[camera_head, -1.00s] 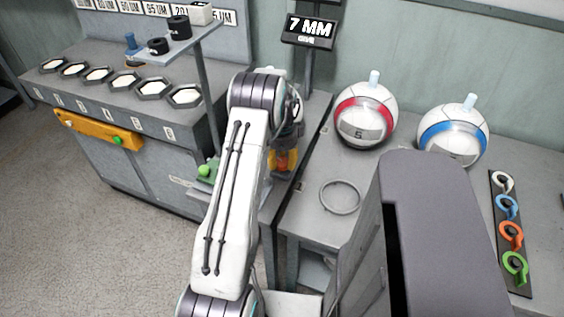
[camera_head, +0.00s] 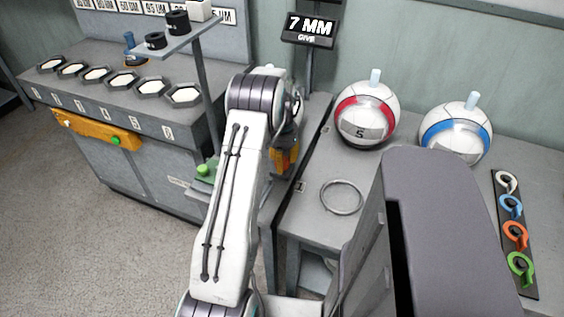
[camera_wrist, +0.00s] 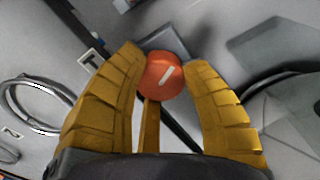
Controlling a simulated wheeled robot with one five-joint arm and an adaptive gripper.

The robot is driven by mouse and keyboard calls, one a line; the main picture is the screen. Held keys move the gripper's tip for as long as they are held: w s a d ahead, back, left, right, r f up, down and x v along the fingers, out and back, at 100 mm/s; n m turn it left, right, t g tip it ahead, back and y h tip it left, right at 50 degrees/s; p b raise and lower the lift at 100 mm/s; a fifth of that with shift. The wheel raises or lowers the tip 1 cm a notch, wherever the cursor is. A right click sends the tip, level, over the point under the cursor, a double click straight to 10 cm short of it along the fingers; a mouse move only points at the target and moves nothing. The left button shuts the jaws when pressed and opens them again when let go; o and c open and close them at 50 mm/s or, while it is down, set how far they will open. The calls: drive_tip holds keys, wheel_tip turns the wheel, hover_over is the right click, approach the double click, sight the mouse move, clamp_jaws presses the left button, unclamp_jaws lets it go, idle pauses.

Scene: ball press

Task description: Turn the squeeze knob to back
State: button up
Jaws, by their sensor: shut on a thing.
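In the head view my gripper (camera_head: 286,159) is a small yellow patch behind my arm, beside the bench edge. The knob is hidden there by my arm and gripper.
A display reading "7 MM" (camera_head: 309,29) stands behind the arm. A red-banded ball (camera_head: 365,114), a blue-banded ball (camera_head: 455,133) and a metal ring (camera_head: 342,197) sit on the right bench. A side stand with a green button (camera_head: 203,169) is left of my arm.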

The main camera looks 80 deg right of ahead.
drive_tip(key=n, duration=0.6)
drive_tip(key=shift+b, duration=0.3)
drive_tip(key=n, duration=0.6)
drive_tip(key=shift+w+n, duration=0.1)
drive_tip(key=shift+n, duration=0.3)
drive_tip(key=o, duration=1.2)
drive_tip(key=shift+d, duration=0.1)
wheel_tip(320, 180, up, 12)
idle(0.8)
